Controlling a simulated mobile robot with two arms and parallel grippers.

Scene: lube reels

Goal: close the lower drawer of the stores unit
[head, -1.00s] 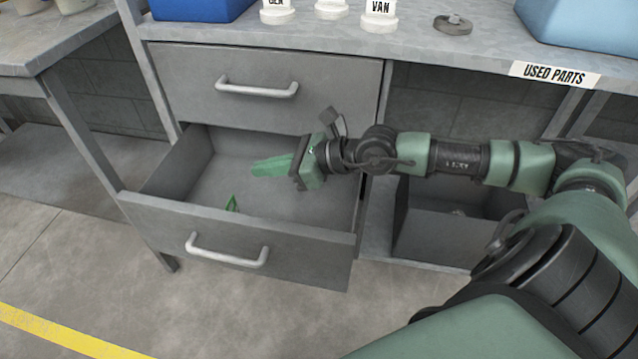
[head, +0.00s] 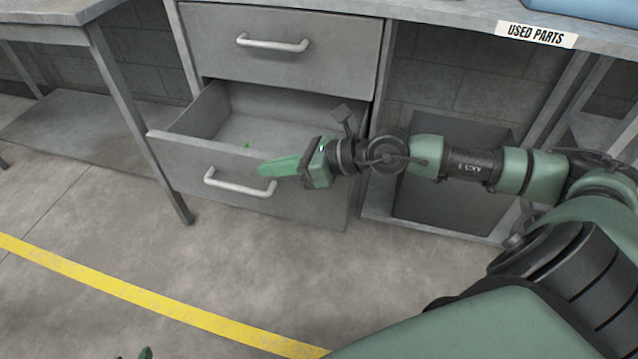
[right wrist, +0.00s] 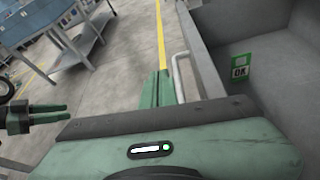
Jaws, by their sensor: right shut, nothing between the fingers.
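The lower drawer (head: 163,142) of the grey stores unit stands pulled out, with its silver bar handle (head: 238,187) on the front. The closed upper drawer (head: 345,60) is above it. My right gripper (head: 264,170) is shut and empty. In the head view it overlaps the drawer front's top edge, to the right of the handle; I cannot tell whether it touches. In the right wrist view its green fingers (right wrist: 157,88) appear beside the handle (right wrist: 180,75).
An open bay with a dark grey bin (head: 455,165) is right of the drawers, under the worktop labelled USED PARTS (head: 536,34). Another bench (head: 45,25) stands at the left. The floor in front is clear, with a yellow line (head: 150,298).

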